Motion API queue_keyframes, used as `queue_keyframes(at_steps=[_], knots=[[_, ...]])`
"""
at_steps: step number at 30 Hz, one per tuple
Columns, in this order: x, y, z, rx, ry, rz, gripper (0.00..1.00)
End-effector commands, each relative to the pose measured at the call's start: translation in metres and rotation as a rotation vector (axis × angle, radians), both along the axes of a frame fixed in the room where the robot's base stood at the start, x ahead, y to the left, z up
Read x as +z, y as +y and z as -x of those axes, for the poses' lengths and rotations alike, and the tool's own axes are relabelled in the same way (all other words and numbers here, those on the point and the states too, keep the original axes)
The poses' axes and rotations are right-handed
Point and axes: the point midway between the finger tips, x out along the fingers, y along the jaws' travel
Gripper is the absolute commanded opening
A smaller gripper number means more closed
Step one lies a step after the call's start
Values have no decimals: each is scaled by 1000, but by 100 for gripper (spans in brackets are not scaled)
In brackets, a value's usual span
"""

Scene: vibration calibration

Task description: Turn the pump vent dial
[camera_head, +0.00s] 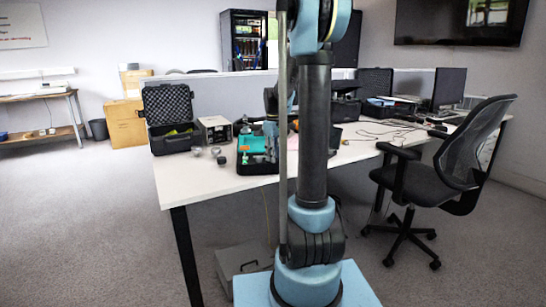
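An open black case with a teal-green panel (250,146) lies on the white table, left of my arm's column. It looks like the pump unit, but its vent dial is too small to make out. My gripper (271,148) points down at the right part of this case. My own arm partly hides that side. The fingers are too small and dark to show whether they are open or shut, or whether they touch anything.
On the white table (185,178) are an open black hard case (168,108), a grey instrument box (214,129) and small metal pieces (218,153). An office chair (435,175) stands at the right. A grey box (240,262) is on the floor. Floor at left is clear.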

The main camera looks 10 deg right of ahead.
Motion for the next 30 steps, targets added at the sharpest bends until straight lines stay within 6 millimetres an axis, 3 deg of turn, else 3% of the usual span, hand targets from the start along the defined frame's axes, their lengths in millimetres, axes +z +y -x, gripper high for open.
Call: queue_keyframes(at_steps=[8, 9, 12, 13, 23, 30], knots=[[-2, 0, 0, 0, 0, 0, 28], [-2, 0, 0, 0, 0, 0, 26], [-2, 0, 0, 0, 0, 0, 3], [-2, 0, 0, 0, 0, 0, 0], [-2, 0, 0, -23, 1, -1, 0], [-2, 0, 1, -139, 0, 0, 0]])
